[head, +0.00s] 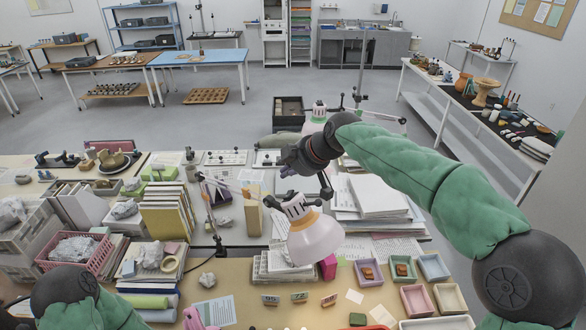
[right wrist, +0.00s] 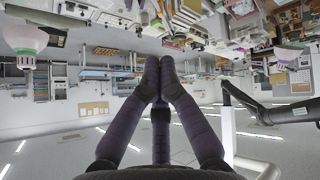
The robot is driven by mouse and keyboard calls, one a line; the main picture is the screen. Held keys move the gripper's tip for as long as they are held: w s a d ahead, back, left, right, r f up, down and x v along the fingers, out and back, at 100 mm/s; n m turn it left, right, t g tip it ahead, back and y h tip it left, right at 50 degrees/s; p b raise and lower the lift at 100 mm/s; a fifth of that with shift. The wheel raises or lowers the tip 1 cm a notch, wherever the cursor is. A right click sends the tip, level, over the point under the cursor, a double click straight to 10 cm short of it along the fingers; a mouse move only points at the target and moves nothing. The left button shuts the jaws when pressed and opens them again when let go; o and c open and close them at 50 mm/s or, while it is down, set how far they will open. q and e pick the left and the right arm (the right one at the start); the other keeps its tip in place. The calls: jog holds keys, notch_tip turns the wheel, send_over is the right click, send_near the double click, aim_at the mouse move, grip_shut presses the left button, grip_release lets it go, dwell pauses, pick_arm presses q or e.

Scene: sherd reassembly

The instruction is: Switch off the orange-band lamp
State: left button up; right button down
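A white desk lamp (head: 316,238) with a pale pinkish shade hangs over the middle of the desk, with a small orange mark low on its neck. A second lamp (head: 313,124) with a green band stands farther back. A lamp with a green band (right wrist: 22,40) also shows at the left of the right wrist view. My right gripper (head: 287,167) is behind and above the near lamp, apart from its shade. In the right wrist view its dark fingers (right wrist: 160,68) meet at the tips with nothing visible between them. My left gripper is out of view.
Paper stacks (head: 378,195) lie right of the near lamp. Small coloured trays (head: 417,300) sit at the front right. Books (head: 168,215) and a pink basket (head: 75,252) crowd the left. A thin lamp arm (head: 222,183) runs left of the near lamp.

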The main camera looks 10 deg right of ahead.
send_over(288, 195)
jog(key=a, duration=0.2)
jog(key=f, duration=0.3)
jog(key=f+p, duration=0.1)
jog(key=f, duration=0.1)
jog(key=shift+w+a, duration=0.2)
jog(key=shift+w, duration=0.15)
jog(key=shift+s+d+f, duration=0.2)
jog(key=shift+d+f, duration=0.55)
jog(key=shift+s+d+f, duration=0.2)
jog(key=shift+d+f, duration=0.25)
jog(key=shift+f, duration=0.05)
